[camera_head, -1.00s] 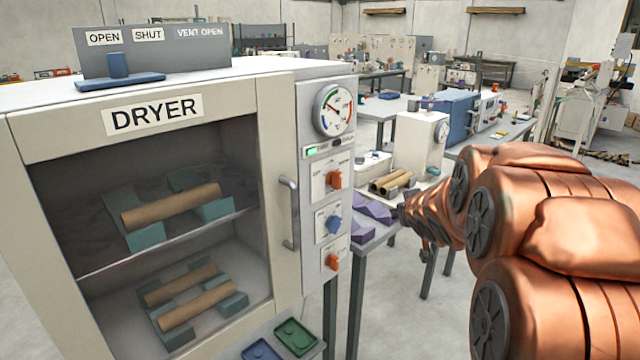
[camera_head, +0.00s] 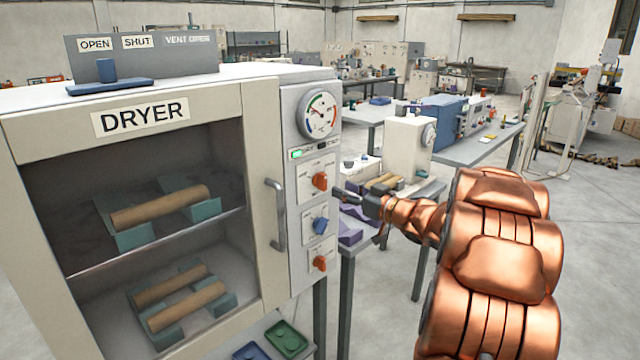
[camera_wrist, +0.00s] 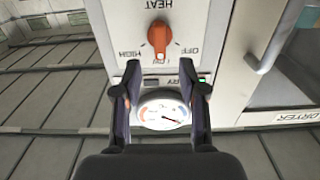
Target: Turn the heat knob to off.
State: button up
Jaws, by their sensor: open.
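The orange heat knob (camera_head: 319,181) is the top one on the dryer's control strip, just below the dial gauge. In the wrist view, which is upside down, the heat knob (camera_wrist: 159,38) stands between HIGH, LOW and OFF labels. Its long side runs toward LOW, as far as I can tell. My gripper (camera_wrist: 159,70) is open and empty, its two fingers apart, with the knob beyond and between the tips. In the head view my gripper (camera_head: 342,193) is just right of the knob, apparently not touching it.
The dryer (camera_head: 141,118) has a bar handle (camera_head: 277,215) left of the knobs. A blue knob (camera_head: 320,226) and another orange knob (camera_head: 319,263) sit below the heat knob. The dial gauge (camera_head: 319,116) is above.

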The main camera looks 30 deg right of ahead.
aim_at(326, 182)
jog(key=shift+p+x, duration=0.65)
jog(key=shift+x, duration=3)
jog(key=shift+c, duration=0.3)
